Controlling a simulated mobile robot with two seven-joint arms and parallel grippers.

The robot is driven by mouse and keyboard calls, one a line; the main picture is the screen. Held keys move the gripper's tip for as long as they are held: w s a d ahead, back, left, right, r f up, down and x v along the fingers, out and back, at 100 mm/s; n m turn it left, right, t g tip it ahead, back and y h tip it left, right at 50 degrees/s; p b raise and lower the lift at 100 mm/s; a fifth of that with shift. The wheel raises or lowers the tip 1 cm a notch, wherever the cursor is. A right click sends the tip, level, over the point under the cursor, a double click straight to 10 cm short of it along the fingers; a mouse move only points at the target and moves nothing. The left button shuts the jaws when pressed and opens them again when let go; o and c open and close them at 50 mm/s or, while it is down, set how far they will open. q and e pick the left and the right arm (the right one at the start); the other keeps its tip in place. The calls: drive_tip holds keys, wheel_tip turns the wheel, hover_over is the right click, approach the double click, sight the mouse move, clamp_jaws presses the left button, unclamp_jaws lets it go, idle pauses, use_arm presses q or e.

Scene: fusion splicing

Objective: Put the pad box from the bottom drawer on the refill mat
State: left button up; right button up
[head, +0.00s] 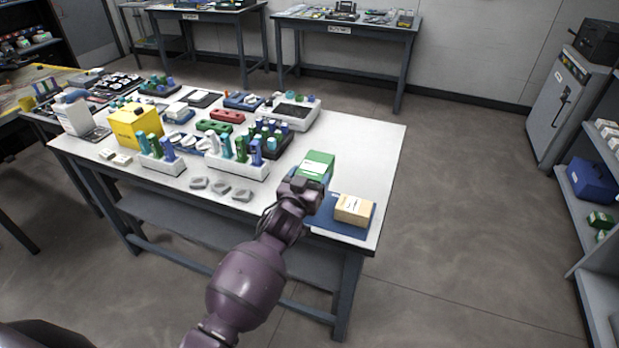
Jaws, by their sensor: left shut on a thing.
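My left gripper (306,186) is at the right part of the white table, shut on a green box with a white label (315,166). The label is too small to read, so I cannot tell for sure that it is the pad box. A tan box (354,210) sits on the mat's right part. My gripper and arm hide part of the mat. My right gripper is not in view, and I cannot make out a drawer.
White racks with coloured bottles (236,170), a yellow box (135,128) and several grey pieces (220,187) crowd the white table (372,143) to the left. Its right back corner is clear. Shelves (600,185) with a blue case stand at the far right.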

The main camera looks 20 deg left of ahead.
use_arm(q)
drive_tip(key=shift+f+b, duration=0.4)
drive_tip(key=shift+f, duration=0.35)
wheel_tip(320, 180, down, 4)
drive_tip(key=shift+r+b, duration=0.25)
drive_tip(key=shift+b, duration=1)
drive_tip(key=shift+f+b, duration=0.65)
drive_tip(key=shift+f, duration=0.2)
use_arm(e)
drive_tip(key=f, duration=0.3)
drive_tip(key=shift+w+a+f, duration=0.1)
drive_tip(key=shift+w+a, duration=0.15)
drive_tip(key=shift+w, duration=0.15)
use_arm(q)
drive_tip(key=shift+f, duration=0.15)
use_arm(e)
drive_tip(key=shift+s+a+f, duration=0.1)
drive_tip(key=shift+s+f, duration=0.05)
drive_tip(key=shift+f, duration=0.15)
use_arm(q)
drive_tip(key=shift+f+b, duration=0.4)
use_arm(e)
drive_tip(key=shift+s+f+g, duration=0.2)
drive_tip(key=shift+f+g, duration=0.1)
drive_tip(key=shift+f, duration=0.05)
use_arm(q)
drive_tip(key=o, duration=1.1)
drive_tip(key=shift+c, duration=0.2)
